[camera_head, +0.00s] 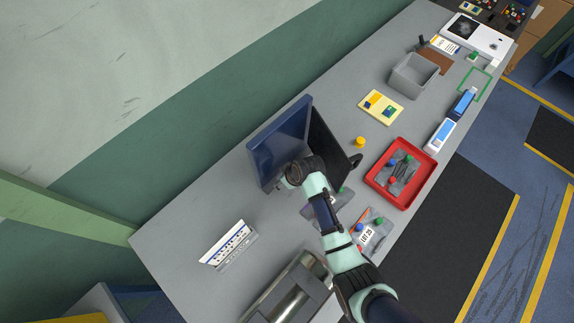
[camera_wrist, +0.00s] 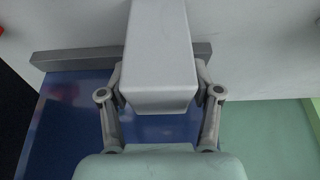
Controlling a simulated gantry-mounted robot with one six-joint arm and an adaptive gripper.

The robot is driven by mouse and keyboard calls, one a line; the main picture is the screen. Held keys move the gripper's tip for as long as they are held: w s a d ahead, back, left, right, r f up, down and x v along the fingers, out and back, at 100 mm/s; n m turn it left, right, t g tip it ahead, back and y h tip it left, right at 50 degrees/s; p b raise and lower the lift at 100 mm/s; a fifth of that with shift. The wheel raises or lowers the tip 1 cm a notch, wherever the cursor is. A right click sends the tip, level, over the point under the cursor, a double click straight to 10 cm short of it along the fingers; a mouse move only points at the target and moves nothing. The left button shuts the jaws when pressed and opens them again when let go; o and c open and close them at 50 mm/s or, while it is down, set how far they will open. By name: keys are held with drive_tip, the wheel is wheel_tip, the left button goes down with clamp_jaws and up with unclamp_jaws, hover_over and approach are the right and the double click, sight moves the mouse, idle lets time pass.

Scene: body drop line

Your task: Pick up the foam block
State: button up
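A light grey block (camera_wrist: 160,55), which looks like the foam block, fills the upper middle of the wrist view. My gripper (camera_wrist: 160,88) has a finger against each side of it, so it is shut on the block. The block's far end runs out of the top of the picture. In the head view my gripper (camera_head: 285,182) is at the lower edge of an upright blue panel or bin (camera_head: 279,140). The block cannot be made out clearly there, as my wrist covers much of that spot.
The grey bench (camera_head: 190,220) holds a red tray (camera_head: 430,168) with small parts, a grey bin (camera_head: 405,88), a yellow cap (camera_head: 360,142), a label stand (camera_head: 229,245) and a bag marked LOT 23 (camera_head: 380,222).

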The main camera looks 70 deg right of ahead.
clamp_jaws()
drive_tip(key=shift+r, duration=0.1)
